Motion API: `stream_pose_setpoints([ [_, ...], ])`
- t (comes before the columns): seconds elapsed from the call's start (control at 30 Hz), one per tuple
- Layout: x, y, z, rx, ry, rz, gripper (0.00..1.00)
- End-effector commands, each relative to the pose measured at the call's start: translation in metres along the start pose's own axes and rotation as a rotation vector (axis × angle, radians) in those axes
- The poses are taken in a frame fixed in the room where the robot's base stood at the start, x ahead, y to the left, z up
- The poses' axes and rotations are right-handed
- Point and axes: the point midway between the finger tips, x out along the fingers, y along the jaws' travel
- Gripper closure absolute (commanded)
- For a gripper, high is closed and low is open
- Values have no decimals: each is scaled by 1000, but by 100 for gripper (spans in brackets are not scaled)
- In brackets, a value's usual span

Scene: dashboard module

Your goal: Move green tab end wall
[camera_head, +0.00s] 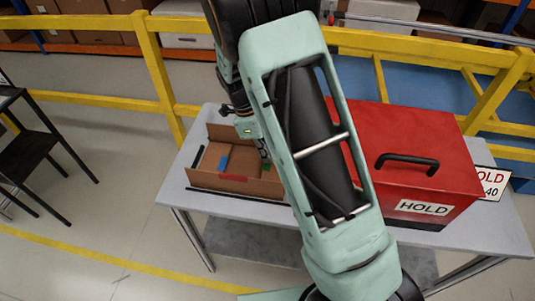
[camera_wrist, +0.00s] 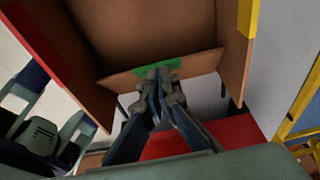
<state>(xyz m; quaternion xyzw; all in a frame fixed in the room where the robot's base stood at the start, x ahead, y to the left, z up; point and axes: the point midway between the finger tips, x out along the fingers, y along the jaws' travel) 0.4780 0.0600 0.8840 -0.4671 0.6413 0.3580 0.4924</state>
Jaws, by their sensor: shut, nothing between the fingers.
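An open cardboard box (camera_head: 235,186) sits on the left part of the table. The green tab (camera_wrist: 142,68) is on the box's end wall (camera_wrist: 205,63) in the wrist view; a bit of green (camera_head: 265,170) also shows beside my arm in the head view. My gripper (camera_wrist: 163,73) is shut and empty, its fingertips overlapping the green tab in the picture. I cannot tell whether they touch the wall. In the head view my gripper is mostly hidden behind my arm, at the box's right end.
The box has a blue tab (camera_head: 223,163), a red tab (camera_wrist: 37,38) and a yellow tab (camera_wrist: 248,15). A red HOLD case (camera_head: 415,150) stands on the table (camera_head: 480,238) to the right. A yellow railing (camera_head: 155,65) runs behind.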

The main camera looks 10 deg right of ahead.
Motion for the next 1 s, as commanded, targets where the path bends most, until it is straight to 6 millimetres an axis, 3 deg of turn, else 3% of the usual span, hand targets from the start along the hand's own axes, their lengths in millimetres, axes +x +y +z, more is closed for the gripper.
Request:
stream_pose_setpoints([
  [0.53,17,0,25,-6,266,-3,100],
  [1.0,28,0,36,0,264,0,100],
])
